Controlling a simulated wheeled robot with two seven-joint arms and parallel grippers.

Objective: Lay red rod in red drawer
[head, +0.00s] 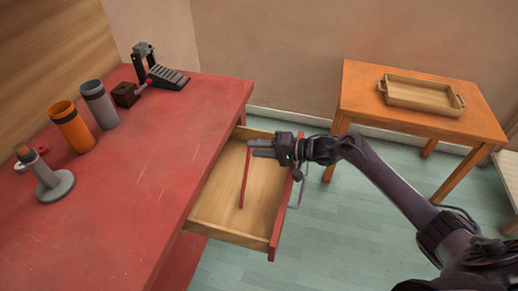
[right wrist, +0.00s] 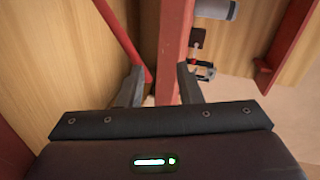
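The thin red rod (head: 245,180) is inside the open drawer (head: 215,207), which has a wooden inside and a red front. I cannot tell whether its whole length rests on the drawer floor. My right gripper (head: 256,148) is over the drawer at the rod's far end, with its fingers apart. In the right wrist view the rod (right wrist: 122,38) runs down to beside the left finger of my right gripper (right wrist: 162,85), and the fingers do not close on it. My left gripper is not in view.
An orange side table (head: 420,115) with a wooden tray (head: 420,104) stands right. Floor between is clear.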

